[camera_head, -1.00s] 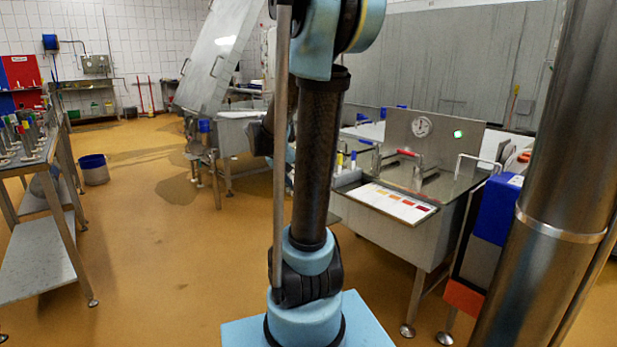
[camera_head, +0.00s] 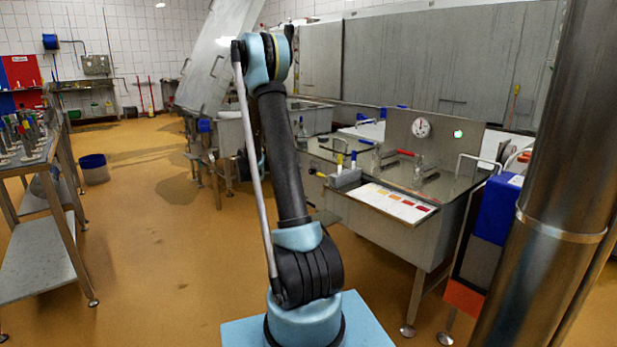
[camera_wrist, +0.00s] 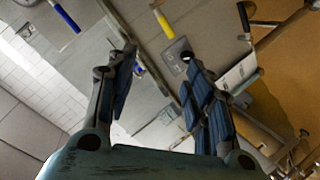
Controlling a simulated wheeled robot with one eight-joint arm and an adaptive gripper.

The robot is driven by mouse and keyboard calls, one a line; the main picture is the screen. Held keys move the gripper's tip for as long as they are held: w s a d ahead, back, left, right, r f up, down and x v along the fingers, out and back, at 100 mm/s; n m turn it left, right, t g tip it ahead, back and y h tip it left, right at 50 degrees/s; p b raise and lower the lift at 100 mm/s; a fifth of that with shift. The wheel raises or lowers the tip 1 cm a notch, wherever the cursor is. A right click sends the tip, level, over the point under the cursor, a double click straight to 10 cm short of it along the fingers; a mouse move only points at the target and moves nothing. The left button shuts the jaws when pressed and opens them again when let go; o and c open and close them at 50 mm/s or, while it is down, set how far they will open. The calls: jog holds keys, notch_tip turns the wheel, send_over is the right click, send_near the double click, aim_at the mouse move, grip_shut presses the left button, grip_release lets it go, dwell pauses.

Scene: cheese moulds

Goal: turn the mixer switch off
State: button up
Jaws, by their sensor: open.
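In the wrist view my gripper (camera_wrist: 157,54) is open and its blue-padded fingers are empty. Between and beyond the fingertips is a small grey plate (camera_wrist: 176,50) on a steel surface; I cannot tell whether it is the mixer switch. In the head view a steel panel (camera_head: 440,120) stands upright at the back of a vat, with a round white dial (camera_head: 421,128) and a lit green spot (camera_head: 458,134). No mixer switch can be told for certain. My gripper is not visible in the head view, where my arm rises in the middle.
The steel vat (camera_head: 385,230) stands right of my arm, with a colour chart (camera_head: 393,202) and red (camera_head: 405,153) and blue handles. In the wrist view a blue handle (camera_wrist: 65,17) and a yellow handle (camera_wrist: 162,22) show.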

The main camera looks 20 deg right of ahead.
jog(key=w+f+t+h, duration=0.2)
jog(key=w+f+h, duration=0.1)
jog(key=w+f, duration=0.6)
send_near(310, 172)
jog(key=shift+m+h, duration=0.3)
jog(key=x, duration=0.9)
jog(key=shift+d+f, duration=0.15)
jog(key=shift+f, duration=0.25)
jog(key=c, duration=1)
